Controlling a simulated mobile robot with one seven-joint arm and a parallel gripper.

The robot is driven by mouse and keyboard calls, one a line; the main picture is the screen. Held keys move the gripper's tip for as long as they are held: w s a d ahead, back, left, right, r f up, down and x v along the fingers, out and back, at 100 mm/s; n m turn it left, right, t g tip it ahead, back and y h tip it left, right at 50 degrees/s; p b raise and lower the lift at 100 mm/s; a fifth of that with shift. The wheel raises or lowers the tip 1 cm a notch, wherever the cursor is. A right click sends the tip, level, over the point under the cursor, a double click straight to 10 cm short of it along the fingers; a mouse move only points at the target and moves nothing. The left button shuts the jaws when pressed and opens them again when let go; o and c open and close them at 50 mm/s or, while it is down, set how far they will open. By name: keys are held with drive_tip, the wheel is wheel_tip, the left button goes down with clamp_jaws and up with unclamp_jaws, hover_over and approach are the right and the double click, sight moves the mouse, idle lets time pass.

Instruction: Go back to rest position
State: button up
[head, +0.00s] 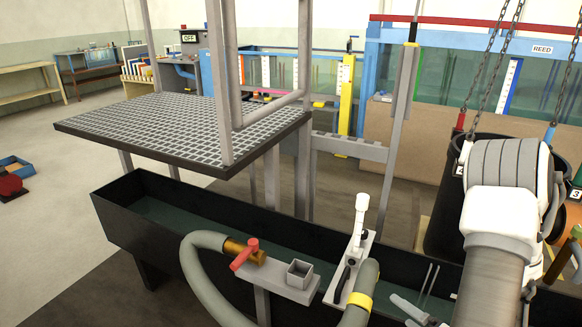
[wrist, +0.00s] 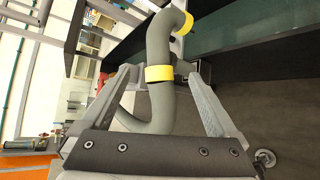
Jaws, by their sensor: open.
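My gripper (wrist: 151,76) is open in the wrist view, its two grey fingers spread wide with nothing gripped. A grey hose (wrist: 161,105) with a yellow band (wrist: 158,73) shows in the gap between the fingers. I cannot tell how far beyond the fingertips it is. In the head view, my white and grey arm comes in at the right, and the hose (head: 374,272) bends down at the front of the black trough (head: 137,212).
A red-handled valve (head: 243,254) and a white clamp stand (head: 357,232) sit at the trough. A grated platform (head: 190,125) stands behind it. A black bucket (head: 447,215) hangs on chains near my arm. Open floor (head: 60,235) lies at the left.

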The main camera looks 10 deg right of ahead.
drive_tip(key=w+r+m+g+h, duration=0.2)
drive_tip(key=w+r+m+h, duration=0.1)
drive_tip(key=r+m, duration=0.35)
drive_tip(key=w+r+m+g+h, duration=0.1)
drive_tip(key=w+r+m+h, duration=0.25)
drive_tip(key=r+m, duration=0.3)
drive_tip(key=s+a+r+m+g+y+p, duration=0.1)
drive_tip(key=s+a+r+m+g+y, duration=0.1)
drive_tip(key=s+a+r+m, duration=0.55)
drive_tip(key=s+a+r+m+g+y, duration=0.2)
drive_tip(key=s+a+r+m, duration=0.3)
drive_tip(key=s+a, duration=0.5)
wheel_tip(320, 180, up, 11)
drive_tip(key=w+p, duration=0.1)
drive_tip(key=p, duration=1)
drive_tip(key=shift+a, duration=0.2)
drive_tip(key=shift+w+a, duration=0.1)
drive_tip(key=shift+w, duration=0.05)
